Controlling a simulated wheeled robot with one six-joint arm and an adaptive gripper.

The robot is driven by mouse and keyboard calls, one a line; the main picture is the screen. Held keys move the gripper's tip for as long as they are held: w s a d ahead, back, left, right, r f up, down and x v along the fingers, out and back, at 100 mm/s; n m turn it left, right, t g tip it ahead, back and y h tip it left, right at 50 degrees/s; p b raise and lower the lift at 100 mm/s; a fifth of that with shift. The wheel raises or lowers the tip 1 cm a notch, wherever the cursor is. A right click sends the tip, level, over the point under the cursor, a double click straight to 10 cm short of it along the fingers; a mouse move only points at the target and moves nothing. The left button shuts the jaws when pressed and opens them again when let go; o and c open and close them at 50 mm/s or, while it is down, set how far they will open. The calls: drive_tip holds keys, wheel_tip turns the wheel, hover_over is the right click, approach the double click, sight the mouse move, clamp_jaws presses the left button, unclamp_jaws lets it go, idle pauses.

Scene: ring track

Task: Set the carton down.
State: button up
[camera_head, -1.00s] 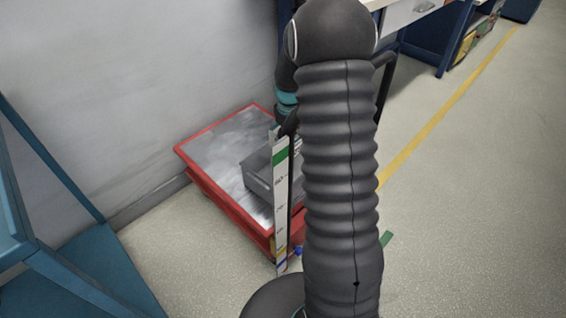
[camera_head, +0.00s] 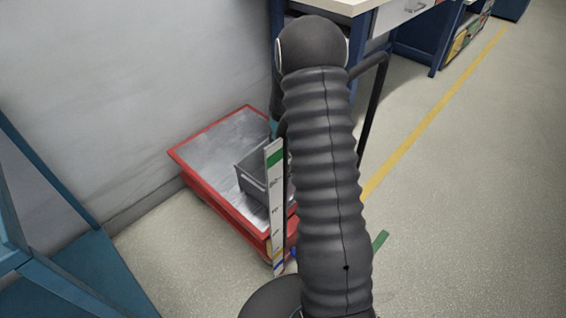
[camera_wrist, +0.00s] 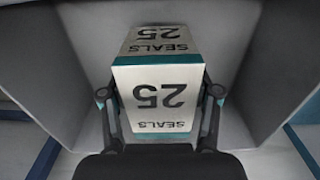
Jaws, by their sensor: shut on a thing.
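In the wrist view the carton (camera_wrist: 160,98) is a white box with teal edges, marked "SEALS 25" on two faces. My gripper (camera_wrist: 160,92) is shut on it, one finger at each side. Grey sloping walls (camera_wrist: 75,75) stand around the carton on the left and right. I cannot tell whether its underside touches anything. In the head view my arm hides the gripper and the carton. A grey bin (camera_head: 252,183) sits on the red-rimmed platform (camera_head: 205,165), partly hidden by my arm.
A white marked post (camera_head: 274,195) stands at the platform's near corner. A blue frame (camera_head: 70,270) is at the left, beside the grey wall (camera_head: 100,90). A workbench (camera_head: 335,8) is behind my arm.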

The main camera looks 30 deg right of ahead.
drive_tip(key=shift+f+b, duration=0.35)
drive_tip(key=shift+f, duration=0.05)
drive_tip(key=shift+f, duration=0.2)
drive_tip(key=o, duration=1.2)
drive_tip(key=shift+o, duration=0.2)
drive_tip(key=shift+r, duration=0.1)
wheel_tip(320, 180, up, 13)
drive_tip(key=shift+r+p, duration=0.1)
drive_tip(key=shift+p, duration=0.35)
